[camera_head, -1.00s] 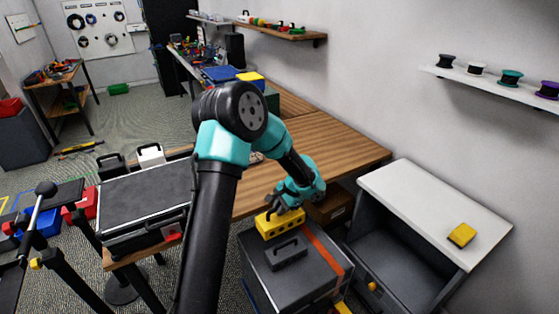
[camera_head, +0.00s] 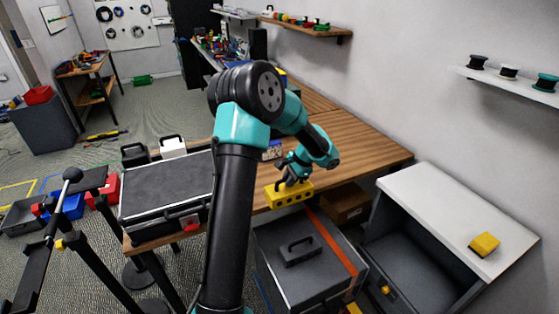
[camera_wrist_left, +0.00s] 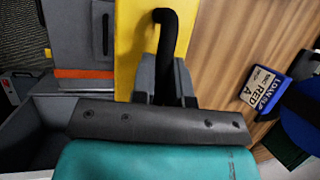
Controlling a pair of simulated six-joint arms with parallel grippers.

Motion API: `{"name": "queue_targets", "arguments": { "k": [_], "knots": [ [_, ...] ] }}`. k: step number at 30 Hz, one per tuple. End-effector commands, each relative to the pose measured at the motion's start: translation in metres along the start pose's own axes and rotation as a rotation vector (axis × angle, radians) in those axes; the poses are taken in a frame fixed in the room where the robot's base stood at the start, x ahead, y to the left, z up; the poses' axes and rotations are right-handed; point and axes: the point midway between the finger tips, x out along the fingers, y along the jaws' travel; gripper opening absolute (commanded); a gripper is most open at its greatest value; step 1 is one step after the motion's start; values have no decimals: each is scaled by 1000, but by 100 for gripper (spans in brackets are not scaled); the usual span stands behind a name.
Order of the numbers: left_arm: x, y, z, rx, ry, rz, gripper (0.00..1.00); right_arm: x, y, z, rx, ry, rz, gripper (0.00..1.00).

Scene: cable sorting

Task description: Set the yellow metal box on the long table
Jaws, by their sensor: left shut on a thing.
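The yellow metal box (camera_head: 289,194) has round holes along its side and a black handle (camera_wrist_left: 165,38) on top. My left gripper (camera_head: 291,179) is shut on that handle; the fingers close around it in the left wrist view (camera_wrist_left: 163,82). The box is at the near edge of the long wooden table (camera_head: 365,150), between the table top and the dark grey case. I cannot tell whether it touches the table. The right gripper is not in view.
The dark grey case (camera_head: 335,262) with an orange strap stands in front of the table. A white-topped cabinet (camera_head: 430,195) with a yellow block (camera_head: 484,244) is at right. A black flat case (camera_head: 165,185) lies at left. A blue labelled item (camera_wrist_left: 262,88) is on the table.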

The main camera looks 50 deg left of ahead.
Motion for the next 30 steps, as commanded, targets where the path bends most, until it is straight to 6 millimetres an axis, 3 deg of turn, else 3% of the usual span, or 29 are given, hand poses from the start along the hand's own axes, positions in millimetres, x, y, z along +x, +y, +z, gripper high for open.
{"name": "queue_targets", "arguments": {
  "k": [18,30],
  "knots": [
    [8,-84,-49,-3,2,-2,0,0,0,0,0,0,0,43],
    [11,-125,-74,-2,2,-2,0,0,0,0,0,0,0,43]
  ]
}}
